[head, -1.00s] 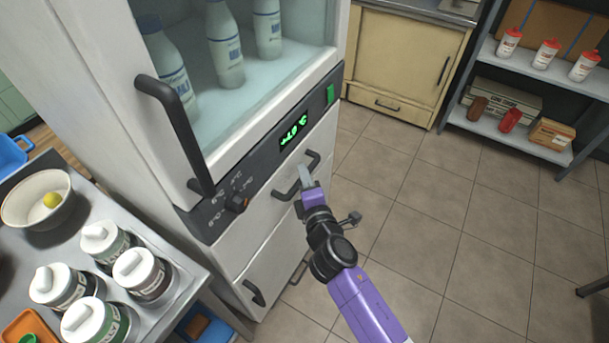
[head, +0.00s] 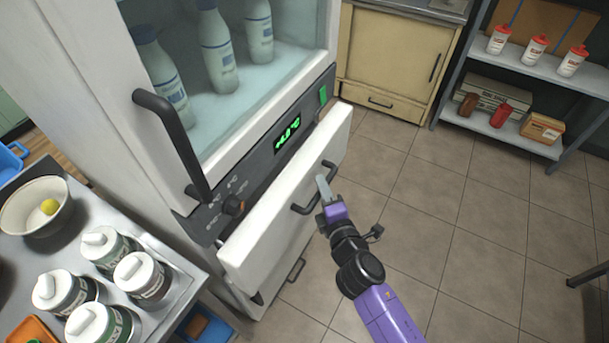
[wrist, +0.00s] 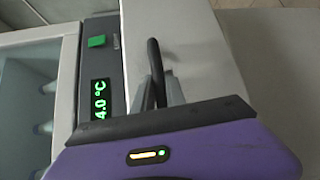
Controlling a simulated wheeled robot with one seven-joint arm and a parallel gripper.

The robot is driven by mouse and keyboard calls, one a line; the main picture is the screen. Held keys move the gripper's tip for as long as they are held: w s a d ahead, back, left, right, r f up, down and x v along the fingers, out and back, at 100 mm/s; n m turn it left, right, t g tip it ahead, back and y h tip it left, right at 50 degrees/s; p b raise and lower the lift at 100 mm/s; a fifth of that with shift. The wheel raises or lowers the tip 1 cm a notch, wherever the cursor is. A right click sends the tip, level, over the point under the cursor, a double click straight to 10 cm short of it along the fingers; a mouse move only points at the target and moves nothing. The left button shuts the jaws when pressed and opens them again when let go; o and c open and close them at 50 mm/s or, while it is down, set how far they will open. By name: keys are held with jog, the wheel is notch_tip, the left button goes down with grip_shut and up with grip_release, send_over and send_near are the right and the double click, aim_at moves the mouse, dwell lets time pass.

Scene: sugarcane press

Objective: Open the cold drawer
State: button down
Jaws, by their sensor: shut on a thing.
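The cold drawer (head: 288,205) is the white drawer under the fridge's control panel. It stands partly out from the cabinet, and its inside is hidden from the head view. Its dark bar handle (head: 300,209) is on the front face. My gripper (head: 324,190) is at the drawer front, with its fingers at the handle. In the wrist view, the fingers (wrist: 167,92) close around the dark handle (wrist: 156,72), in front of the pale drawer front (wrist: 200,55).
The fridge's glass door with a black handle (head: 172,140) is above the drawer. A panel with a green display (head: 287,134) lies between them. A metal table with several jars (head: 142,275) and a bowl (head: 36,207) stands at left. Tiled floor (head: 420,230) at right is clear.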

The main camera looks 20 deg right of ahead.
jog(key=s+d+p, duration=0.2)
jog(key=s+d, duration=0.8)
jog(key=s, duration=0.3)
jog(key=shift+s, duration=0.35)
jog(key=shift+a, duration=0.1)
jog(key=c, duration=1.4)
grip_release()
jog(key=shift+o, duration=0.2)
jog(key=b+v, duration=0.1)
jog(key=v, duration=0.6)
jog(key=shift+s+b, duration=0.3)
jog(key=shift+s, duration=0.1)
jog(key=shift+r, duration=0.1)
